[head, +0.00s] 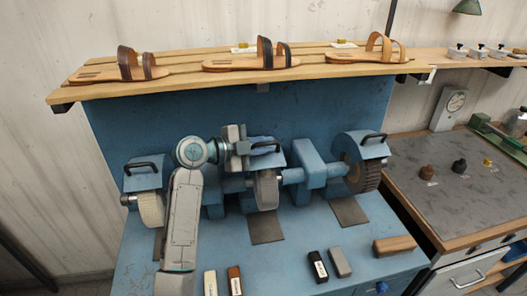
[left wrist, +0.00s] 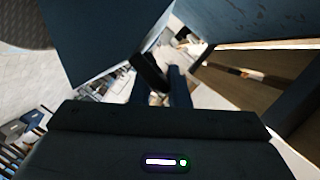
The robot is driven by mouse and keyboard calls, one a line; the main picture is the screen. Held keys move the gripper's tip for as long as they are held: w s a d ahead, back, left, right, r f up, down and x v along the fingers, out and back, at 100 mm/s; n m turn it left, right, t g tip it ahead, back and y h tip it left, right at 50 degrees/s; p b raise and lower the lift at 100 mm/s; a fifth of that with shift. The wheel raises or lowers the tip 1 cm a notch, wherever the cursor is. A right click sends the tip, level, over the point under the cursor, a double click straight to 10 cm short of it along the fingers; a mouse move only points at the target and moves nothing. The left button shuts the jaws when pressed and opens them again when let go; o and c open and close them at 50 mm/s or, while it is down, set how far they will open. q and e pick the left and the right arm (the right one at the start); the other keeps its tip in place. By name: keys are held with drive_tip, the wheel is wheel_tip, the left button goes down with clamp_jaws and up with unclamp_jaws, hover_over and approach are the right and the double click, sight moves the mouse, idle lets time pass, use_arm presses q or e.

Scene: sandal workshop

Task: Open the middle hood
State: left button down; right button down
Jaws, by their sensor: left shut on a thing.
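The middle hood (head: 272,159) is a blue cover over the top of the grey middle wheel (head: 266,190), at much the same slant as its neighbours. Its black bar handle (head: 266,145) is on top. My left gripper (head: 246,149) reaches in from the left and is shut on this handle at its left part. In the left wrist view a dark bar, which looks like the handle (left wrist: 150,72), lies at my fingertips. My gripper body hides much of the hood's left side. My right gripper is in neither view.
The left hood (head: 143,181) and right hood (head: 373,151) cover wheels on either side. A wooden shelf (head: 190,78) with several sandals runs above. Small blocks, such as a black one (head: 318,267), lie along the bench front (head: 275,277).

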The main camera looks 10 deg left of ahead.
use_arm(q)
drive_tip(key=w+r+b, duration=0.1)
drive_tip(key=w+a+r+b, duration=0.1)
drive_tip(key=w, duration=0.1)
drive_tip(key=shift+r, duration=0.15)
drive_tip(key=w+r, duration=0.1)
drive_tip(key=w, duration=0.1)
drive_tip(key=w+a+r+n+g+b, duration=0.1)
drive_tip(key=w, duration=0.1)
drive_tip(key=w+a+n+b, duration=0.1)
drive_tip(key=w, duration=0.1)
drive_tip(key=shift+w+r, duration=0.15)
drive_tip(key=shift+r, duration=0.25)
drive_tip(key=shift+w+a+r+b, duration=0.1)
drive_tip(key=shift+w+r+b, duration=0.05)
drive_tip(key=shift+w+b, duration=0.2)
drive_tip(key=shift+w+a+r+b, duration=0.1)
drive_tip(key=shift+w+b, duration=0.1)
drive_tip(key=shift+w, duration=0.15)
drive_tip(key=c, duration=1.7)
unclamp_jaws()
drive_tip(key=shift+f, duration=0.1)
drive_tip(key=shift+o, duration=1.1)
drive_tip(key=shift+w+a, duration=0.1)
drive_tip(key=shift+w, duration=0.05)
